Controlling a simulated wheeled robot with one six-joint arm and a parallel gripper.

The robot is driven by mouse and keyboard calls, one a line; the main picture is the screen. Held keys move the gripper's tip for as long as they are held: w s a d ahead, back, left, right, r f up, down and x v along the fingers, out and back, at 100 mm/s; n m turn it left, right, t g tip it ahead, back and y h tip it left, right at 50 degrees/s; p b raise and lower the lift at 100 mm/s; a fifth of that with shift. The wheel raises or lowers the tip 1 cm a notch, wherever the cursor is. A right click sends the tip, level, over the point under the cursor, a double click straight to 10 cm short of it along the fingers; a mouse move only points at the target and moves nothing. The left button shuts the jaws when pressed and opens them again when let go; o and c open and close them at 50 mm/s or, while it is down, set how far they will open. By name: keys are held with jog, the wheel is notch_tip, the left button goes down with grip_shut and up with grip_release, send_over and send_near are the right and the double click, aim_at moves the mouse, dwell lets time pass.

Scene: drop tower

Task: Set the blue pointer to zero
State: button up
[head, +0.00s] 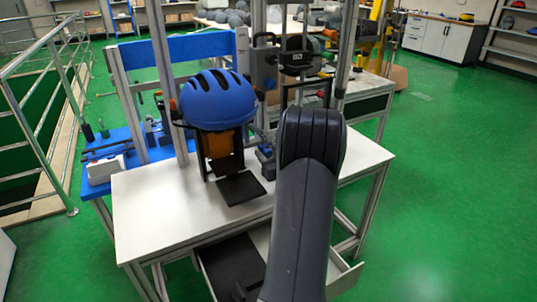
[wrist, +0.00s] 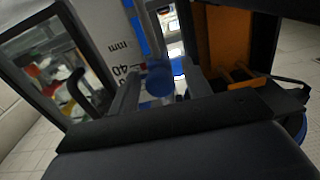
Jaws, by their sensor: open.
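In the wrist view a white scale strip (wrist: 95,38) with black tick marks and the number 40 stands tilted at the upper left. A blue round knob (wrist: 159,80), which looks like the blue pointer, sits beside the 40. My gripper (wrist: 162,92) is open, with one grey finger on each side of the knob. I cannot tell whether either finger touches it. In the head view my dark arm hides the gripper, and I cannot make out the pointer. A white upright plate (head: 242,50) there may be the scale.
A blue helmet (head: 218,99) sits on the tower above an orange block (head: 221,150) and a black plate (head: 240,188). The white table (head: 150,205) has an open drawer (head: 345,278) at its front. Green floor on the right is clear.

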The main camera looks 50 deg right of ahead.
grip_shut()
dwell(0.6)
jog(key=shift+r, duration=0.1)
